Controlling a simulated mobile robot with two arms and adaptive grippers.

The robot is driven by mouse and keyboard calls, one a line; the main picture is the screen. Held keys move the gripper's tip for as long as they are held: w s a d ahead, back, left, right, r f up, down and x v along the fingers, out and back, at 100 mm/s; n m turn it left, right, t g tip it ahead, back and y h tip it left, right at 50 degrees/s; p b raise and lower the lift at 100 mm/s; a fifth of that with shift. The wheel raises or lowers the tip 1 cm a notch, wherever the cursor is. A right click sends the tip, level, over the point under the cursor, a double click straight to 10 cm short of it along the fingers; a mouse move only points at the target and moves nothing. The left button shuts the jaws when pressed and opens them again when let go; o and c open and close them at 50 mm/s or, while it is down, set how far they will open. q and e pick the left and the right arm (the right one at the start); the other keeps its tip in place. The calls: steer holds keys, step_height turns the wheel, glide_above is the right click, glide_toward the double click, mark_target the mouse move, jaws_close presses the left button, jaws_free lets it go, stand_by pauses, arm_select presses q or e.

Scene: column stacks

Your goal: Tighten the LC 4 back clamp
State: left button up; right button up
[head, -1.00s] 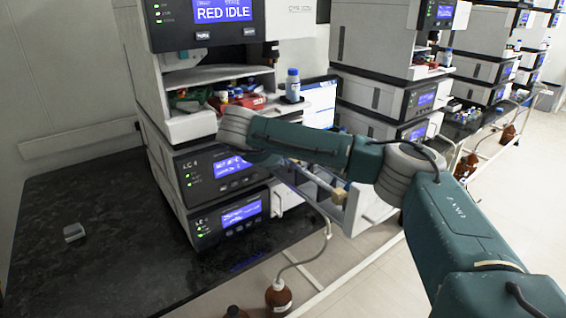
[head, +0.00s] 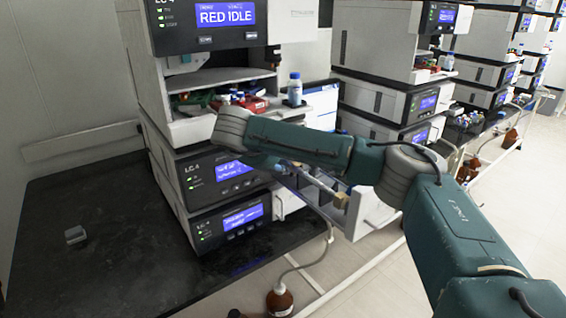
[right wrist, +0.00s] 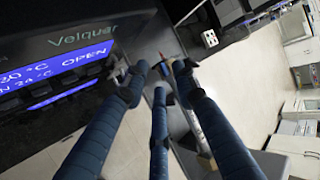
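The LC 4 unit (head: 195,170) stands at the left of the head view, with a lit blue display. To its right, partly behind my right arm, is an opened-out grey part with a small brass-coloured piece (head: 341,199). I cannot make out the back clamp for certain. My right gripper (right wrist: 160,76) shows in the right wrist view with its blue fingers apart and nothing clearly held. Beyond its fingertips are a grey rail and a small reddish-tipped piece (right wrist: 162,57). In the head view my forearm largely hides this gripper. My left gripper is not in view.
A display (right wrist: 60,67) reading OPEN is close to the left of the fingers. Above LC 4, a shelf holds red and green parts and a blue-capped bottle (head: 294,89). A brown bottle (head: 279,299) stands low in front. The dark bench (head: 90,230) is mostly clear.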

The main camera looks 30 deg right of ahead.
steer(key=v, duration=1)
steer(key=shift+f, duration=0.1)
